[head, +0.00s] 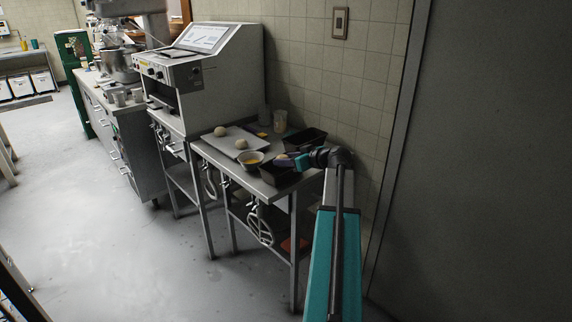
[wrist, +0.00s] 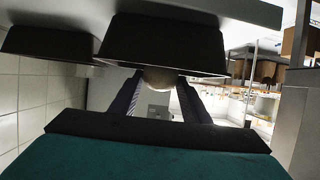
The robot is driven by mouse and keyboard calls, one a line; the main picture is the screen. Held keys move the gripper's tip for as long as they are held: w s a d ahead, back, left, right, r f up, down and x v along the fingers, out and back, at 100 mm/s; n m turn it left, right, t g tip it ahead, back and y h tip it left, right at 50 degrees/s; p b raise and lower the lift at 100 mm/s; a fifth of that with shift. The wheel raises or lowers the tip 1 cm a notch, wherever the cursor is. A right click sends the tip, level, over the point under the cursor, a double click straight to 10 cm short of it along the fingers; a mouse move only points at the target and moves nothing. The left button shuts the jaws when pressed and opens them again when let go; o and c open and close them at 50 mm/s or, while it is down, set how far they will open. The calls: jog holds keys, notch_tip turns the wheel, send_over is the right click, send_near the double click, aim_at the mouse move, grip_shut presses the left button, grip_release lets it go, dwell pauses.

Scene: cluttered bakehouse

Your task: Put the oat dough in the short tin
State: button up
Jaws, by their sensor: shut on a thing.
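My gripper (head: 287,159) is shut on a pale dough ball (wrist: 158,79), held between the two dark fingers in the wrist view. A near dark tin (head: 277,177) stands at the table's front right corner; the dough is at about its rim height or just above, and I cannot tell whether it is over the opening. This tin also shows in the wrist view (wrist: 165,42), which looks upside down. A second dark tin (head: 312,136) stands behind, also in the wrist view (wrist: 50,43). I cannot tell for sure which tin is short.
Left of the near tin is a bowl (head: 250,165) with yellow contents. A jar (head: 280,121) stands at the wall. A large grey machine (head: 225,75) stands to the left.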

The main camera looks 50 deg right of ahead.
jog(key=shift+f, duration=0.95)
jog(key=shift+s+a+f+b, duration=0.15)
jog(key=shift+f+b, duration=0.55)
jog(key=shift+b, duration=0.1)
jog(key=o, duration=0.8)
jog(key=shift+f, duration=0.2)
jog(key=shift+r, duration=0.2)
jog(key=shift+r, duration=0.15)
